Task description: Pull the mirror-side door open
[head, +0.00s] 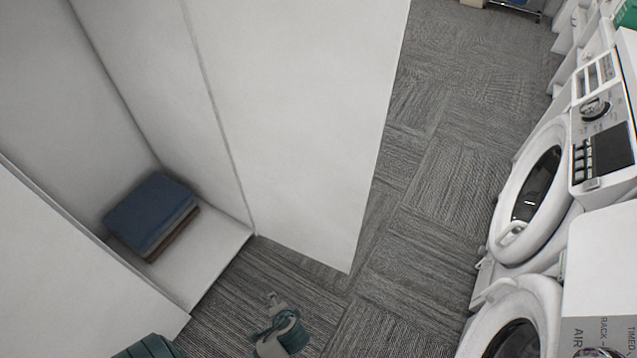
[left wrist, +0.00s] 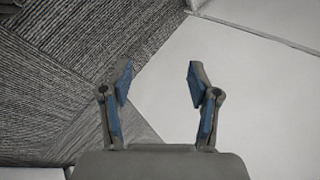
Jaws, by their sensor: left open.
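A white door panel (head: 305,110) stands swung out from a white cabinet in the head view, its lower corner over the carpet. A second white panel (head: 70,270) is at the lower left; I cannot tell which is the mirror side, as no mirror shows. My left gripper (head: 274,303) is low in front of the opening, small and partly unclear. In the left wrist view my left gripper (left wrist: 159,75) is open, with nothing between its blue-padded fingers. A white surface (left wrist: 250,85) lies behind the right finger, carpet behind the left. My right gripper is out of view.
Folded blue and brown cloths (head: 155,215) lie on the cabinet's bottom shelf (head: 215,255). White washing machines (head: 535,195) line the right side. Grey carpet (head: 430,165) between the panel and machines is clear.

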